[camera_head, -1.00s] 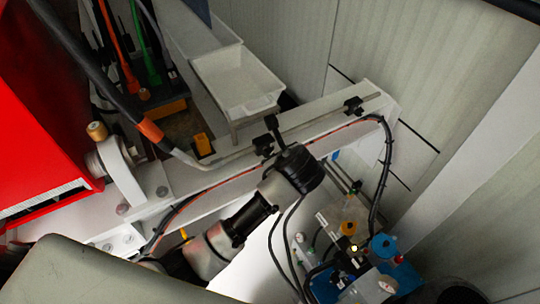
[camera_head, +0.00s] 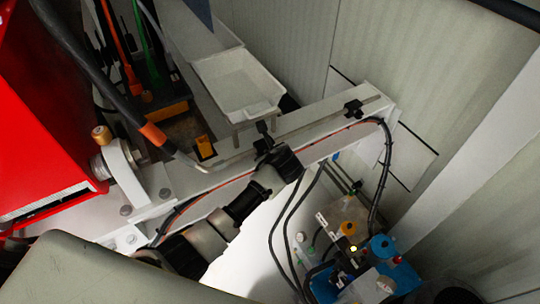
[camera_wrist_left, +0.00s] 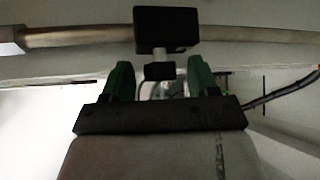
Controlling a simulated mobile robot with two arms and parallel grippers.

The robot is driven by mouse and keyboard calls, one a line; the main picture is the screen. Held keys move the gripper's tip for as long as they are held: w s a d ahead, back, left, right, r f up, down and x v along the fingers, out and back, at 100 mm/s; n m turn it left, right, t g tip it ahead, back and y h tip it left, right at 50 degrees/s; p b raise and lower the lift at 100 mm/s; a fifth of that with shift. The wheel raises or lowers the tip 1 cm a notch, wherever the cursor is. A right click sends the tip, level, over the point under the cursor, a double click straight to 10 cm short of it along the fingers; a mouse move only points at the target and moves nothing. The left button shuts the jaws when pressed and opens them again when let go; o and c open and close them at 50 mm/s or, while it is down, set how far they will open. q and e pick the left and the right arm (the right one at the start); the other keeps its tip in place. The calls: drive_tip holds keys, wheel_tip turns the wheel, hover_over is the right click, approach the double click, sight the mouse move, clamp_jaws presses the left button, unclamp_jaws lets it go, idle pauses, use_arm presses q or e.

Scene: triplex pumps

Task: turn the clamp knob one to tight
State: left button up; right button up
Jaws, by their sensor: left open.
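A black clamp (camera_wrist_left: 167,28) sits on a horizontal rod in the left wrist view, with a small black knob (camera_wrist_left: 160,71) below it on a pale stem. My left gripper (camera_wrist_left: 160,80) has its two green fingers apart, one on each side of the knob. I see gaps on both sides and no clear contact. In the head view the near clamp (camera_head: 262,128) is on the slanted rail, with my left gripper (camera_head: 268,150) right against it in the picture. Its fingertips are hard to make out there. A second black clamp (camera_head: 353,107) is farther right on the rail. My right gripper is not in view.
A white tray (camera_head: 240,88) is behind the rail. A red housing (camera_head: 45,110) stands at left. A thick dark hose (camera_head: 95,75) runs to the rail. Black cables (camera_head: 383,170) hang at the rail's right end, above a blue device (camera_head: 395,275) with fittings.

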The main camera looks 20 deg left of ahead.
use_arm(q)
drive_tip(key=c, duration=0.9)
drive_tip(key=shift+r, duration=0.1)
drive_tip(key=shift+w+d+m+g+y, duration=0.15)
drive_tip(key=shift+w+m+g+y, duration=0.05)
drive_tip(key=shift+m+g+y, duration=0.8)
drive_tip(key=m+g+y, duration=0.2)
drive_tip(key=g+y, duration=0.1)
drive_tip(key=shift+d, duration=0.15)
drive_tip(key=shift+y, duration=0.4)
